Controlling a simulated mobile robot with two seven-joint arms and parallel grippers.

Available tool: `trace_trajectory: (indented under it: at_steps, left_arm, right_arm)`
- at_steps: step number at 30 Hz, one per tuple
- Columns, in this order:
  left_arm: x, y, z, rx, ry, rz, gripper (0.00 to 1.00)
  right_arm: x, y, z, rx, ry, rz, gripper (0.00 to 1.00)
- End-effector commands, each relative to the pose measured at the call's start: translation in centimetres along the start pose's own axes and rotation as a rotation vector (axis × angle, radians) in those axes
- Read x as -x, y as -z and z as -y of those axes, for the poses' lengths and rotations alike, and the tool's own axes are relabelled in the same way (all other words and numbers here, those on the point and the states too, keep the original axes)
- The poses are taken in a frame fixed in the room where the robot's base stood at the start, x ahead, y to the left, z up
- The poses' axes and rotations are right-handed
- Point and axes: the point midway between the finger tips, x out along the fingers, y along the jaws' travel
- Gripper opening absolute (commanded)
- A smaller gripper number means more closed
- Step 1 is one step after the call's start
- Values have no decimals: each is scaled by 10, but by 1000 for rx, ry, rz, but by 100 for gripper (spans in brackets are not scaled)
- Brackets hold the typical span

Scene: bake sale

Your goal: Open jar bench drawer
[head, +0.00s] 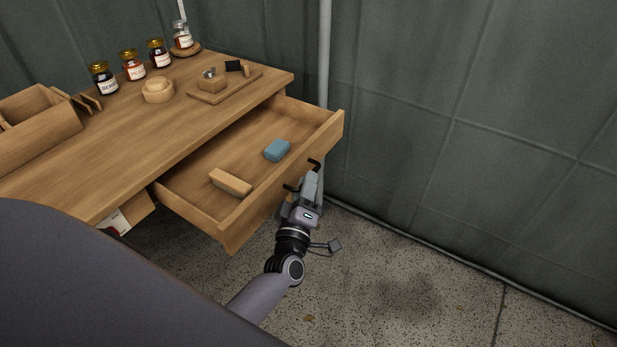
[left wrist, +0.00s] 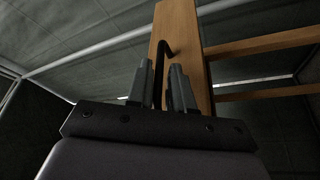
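The wooden bench drawer (head: 207,205) stands pulled well out from under the bench top. Its inside shows in the head view. My left gripper (head: 311,177) is at the drawer front, at the black bar handle (head: 315,163). In the left wrist view the handle (left wrist: 160,62) runs down between the two grey fingers of my left gripper (left wrist: 159,85), which stand close on either side of it. The middle of the handle is hidden by the gripper in the head view. My right gripper is not in view.
In the drawer lie a blue block (head: 277,150) and a tan block (head: 231,182). The bench top (head: 125,158) holds several labelled jars (head: 134,66), a round wooden bowl (head: 158,91) and a board (head: 225,88). A grey pole (head: 324,60) and wall stand close behind; floor (head: 400,290) at right is clear.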

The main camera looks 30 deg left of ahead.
Motion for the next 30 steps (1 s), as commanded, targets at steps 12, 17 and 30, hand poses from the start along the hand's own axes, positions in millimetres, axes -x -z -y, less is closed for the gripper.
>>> trace_trajectory:
  at_steps: [12,17,30]
  left_arm:
    - [49,0,0,1,0,0,21]
    - [51,0,0,2,0,0,21]
    - [52,-1,0,-5,-1,8,21]
  right_arm:
    - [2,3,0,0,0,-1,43]
    - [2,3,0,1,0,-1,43]
    - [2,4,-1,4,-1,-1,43]
